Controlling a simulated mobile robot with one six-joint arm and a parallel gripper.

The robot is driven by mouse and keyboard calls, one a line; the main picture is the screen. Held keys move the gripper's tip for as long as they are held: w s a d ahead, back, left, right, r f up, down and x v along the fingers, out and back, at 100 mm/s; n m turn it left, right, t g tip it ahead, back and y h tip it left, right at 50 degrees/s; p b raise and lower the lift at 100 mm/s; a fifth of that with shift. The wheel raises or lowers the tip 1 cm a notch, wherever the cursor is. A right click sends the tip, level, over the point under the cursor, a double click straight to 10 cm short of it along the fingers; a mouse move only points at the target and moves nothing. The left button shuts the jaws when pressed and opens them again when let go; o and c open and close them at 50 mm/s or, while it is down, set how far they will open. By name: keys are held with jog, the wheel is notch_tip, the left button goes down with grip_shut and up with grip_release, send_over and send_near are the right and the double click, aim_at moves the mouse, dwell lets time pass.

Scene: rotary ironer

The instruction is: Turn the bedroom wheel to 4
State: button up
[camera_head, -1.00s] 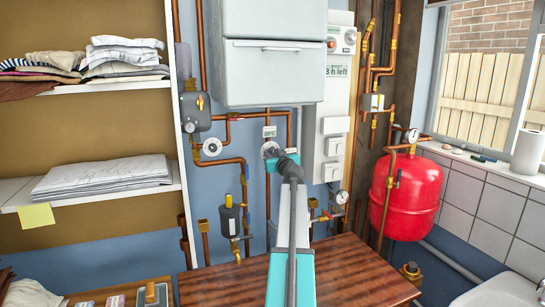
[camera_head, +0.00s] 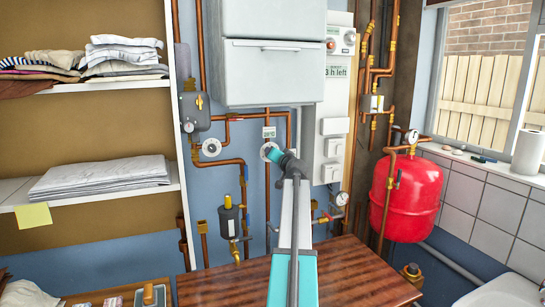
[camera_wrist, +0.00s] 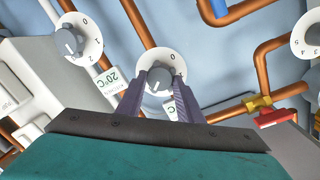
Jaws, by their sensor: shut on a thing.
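A white dial wheel with a grey centre knob (camera_wrist: 158,78) is in the middle of the wrist view. It also shows as a white disc (camera_head: 267,150) on the blue wall in the head view. My gripper (camera_head: 277,156) reaches it from the front. In the wrist view its two fingers (camera_wrist: 158,90) are shut on the grey knob, one on each side. A 0 shows on the wheel's upper right rim; the fingers hide much of the lower scale. A small label (camera_head: 269,131) sits above the wheel; I cannot read its room name.
A second dial (camera_wrist: 80,40) with a 20°C label stands left in the wrist view, a third dial (camera_wrist: 311,35) at the right edge. Copper pipes (camera_head: 230,117) surround the wheel. A red-handled valve (camera_wrist: 272,117) is close by. A wooden table (camera_head: 345,275) lies below my arm.

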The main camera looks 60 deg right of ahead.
jog(key=m, duration=0.4)
jog(key=m+y+p, duration=0.1)
jog(key=m, duration=0.3)
jog(key=m+t+p, duration=0.1)
jog(key=m, duration=0.3)
jog(key=shift+d+r+m, duration=0.15)
jog(key=shift+d+m, duration=0.1)
jog(key=shift+m, duration=0.05)
dwell(0.4)
jog(key=o, duration=1.1)
jog(key=shift+c, duration=0.2)
jog(key=shift+f, duration=0.2)
jog(key=shift+s+a+f, duration=0.1)
jog(key=shift+s, duration=0.05)
